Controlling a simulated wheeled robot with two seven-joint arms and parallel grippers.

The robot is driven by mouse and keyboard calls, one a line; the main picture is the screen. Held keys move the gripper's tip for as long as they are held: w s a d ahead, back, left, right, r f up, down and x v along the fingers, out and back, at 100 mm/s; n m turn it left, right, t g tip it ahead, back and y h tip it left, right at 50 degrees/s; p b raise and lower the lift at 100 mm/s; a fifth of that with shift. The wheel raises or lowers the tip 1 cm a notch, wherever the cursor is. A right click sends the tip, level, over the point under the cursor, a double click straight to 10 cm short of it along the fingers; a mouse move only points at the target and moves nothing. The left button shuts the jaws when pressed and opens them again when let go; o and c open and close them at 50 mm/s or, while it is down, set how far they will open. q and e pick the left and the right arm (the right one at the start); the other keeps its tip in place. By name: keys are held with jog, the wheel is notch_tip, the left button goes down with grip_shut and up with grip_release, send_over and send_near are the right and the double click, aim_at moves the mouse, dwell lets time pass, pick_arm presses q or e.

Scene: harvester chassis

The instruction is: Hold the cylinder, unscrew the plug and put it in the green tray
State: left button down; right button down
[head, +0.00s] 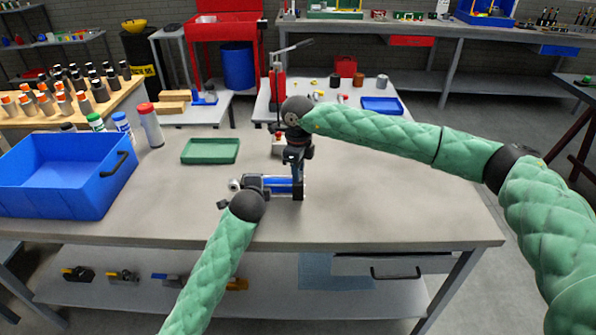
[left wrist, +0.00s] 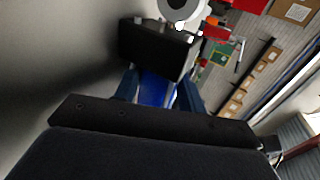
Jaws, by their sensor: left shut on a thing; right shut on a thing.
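The cylinder (head: 283,185) has a blue barrel with black end blocks and lies sideways near the middle of the bench. My left gripper (head: 252,188) is shut on it near its left end. In the left wrist view the blue barrel (left wrist: 156,92) shows between the fingers, with a black end block (left wrist: 155,48) beyond. My right gripper (head: 297,174) points down at the cylinder's right end block, its fingers close together. The plug is hidden at those fingertips. The green tray (head: 210,151) lies empty on the bench, behind and left of the cylinder.
A large blue bin (head: 60,180) stands at the bench's left, with several bottles (head: 150,125) behind it. A small red-topped object (head: 278,144) is behind the cylinder, near my right gripper. The bench (head: 400,205) is clear to the right and in front.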

pick_arm(q)
jog(key=shift+f, duration=0.1)
pick_arm(e)
jog(key=n, duration=0.5)
jog(key=shift+w+n, duration=0.1)
jog(key=shift+n, duration=0.2)
jog(key=n, duration=1.1)
jog(key=shift+d, duration=0.1)
jog(key=n, duration=0.5)
jog(key=shift+r, duration=0.35)
jog(key=shift+r, duration=0.35)
jog(key=shift+r+n, duration=0.3)
jog(key=shift+r, duration=0.25)
